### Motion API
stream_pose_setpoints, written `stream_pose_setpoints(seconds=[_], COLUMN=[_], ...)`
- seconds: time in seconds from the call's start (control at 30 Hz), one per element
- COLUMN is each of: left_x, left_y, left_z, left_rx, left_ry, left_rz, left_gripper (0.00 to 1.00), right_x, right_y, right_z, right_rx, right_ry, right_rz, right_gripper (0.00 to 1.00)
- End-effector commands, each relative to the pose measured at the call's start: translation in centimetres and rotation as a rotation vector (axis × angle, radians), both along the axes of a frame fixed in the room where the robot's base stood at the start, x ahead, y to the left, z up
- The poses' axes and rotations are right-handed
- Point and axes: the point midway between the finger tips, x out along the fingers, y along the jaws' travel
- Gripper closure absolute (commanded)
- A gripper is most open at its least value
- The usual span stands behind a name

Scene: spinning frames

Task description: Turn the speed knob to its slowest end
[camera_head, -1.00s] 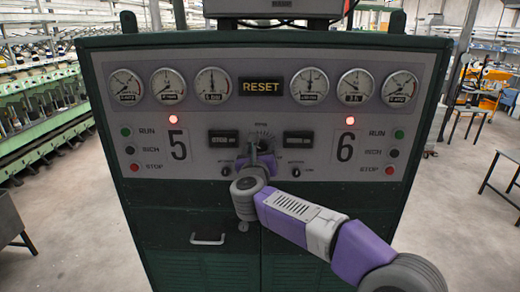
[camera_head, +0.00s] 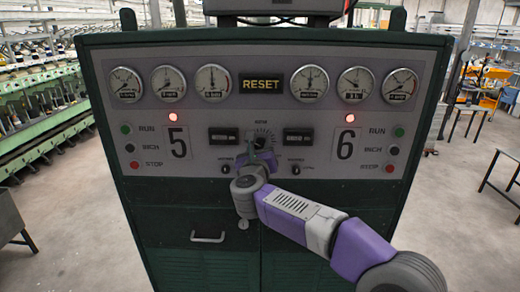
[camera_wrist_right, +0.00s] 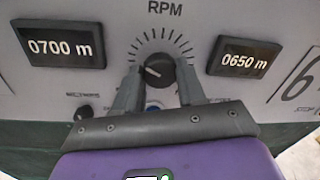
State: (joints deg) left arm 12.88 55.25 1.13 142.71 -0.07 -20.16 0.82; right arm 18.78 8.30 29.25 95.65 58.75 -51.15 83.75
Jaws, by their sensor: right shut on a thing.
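The speed knob (camera_wrist_right: 160,70) is a round black knob with a white pointer line, under the letters RPM and inside a ring of tick marks. In the right wrist view its pointer lies toward the left, slightly upward. My right gripper (camera_wrist_right: 158,78) has one finger on each side of the knob and is shut on it. In the head view the knob (camera_head: 260,142) sits at the middle of the grey panel, with my right gripper (camera_head: 262,158) in front of its lower part. My left gripper is not in view.
Two digital counters flank the knob, reading 0700 m (camera_wrist_right: 62,45) and 0650 m (camera_wrist_right: 244,57). Small knobs (camera_head: 226,169) sit below them. Gauges, a RESET sign (camera_head: 261,84) and button columns fill the panel. A drawer handle (camera_head: 208,237) is below.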

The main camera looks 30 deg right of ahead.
Motion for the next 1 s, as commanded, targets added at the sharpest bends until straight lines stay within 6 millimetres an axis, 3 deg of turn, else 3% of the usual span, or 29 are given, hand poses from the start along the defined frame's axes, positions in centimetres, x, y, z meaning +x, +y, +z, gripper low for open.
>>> stream_pose_setpoints(seconds=[1.0], left_x=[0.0], left_y=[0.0], left_z=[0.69], left_rx=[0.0], left_ry=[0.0], left_rz=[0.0], left_gripper=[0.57], right_x=[-0.08], right_y=[-0.13], right_z=[0.08], right_rx=[-0.779], right_ry=[0.477], right_rz=[0.0], right_gripper=[0.91])
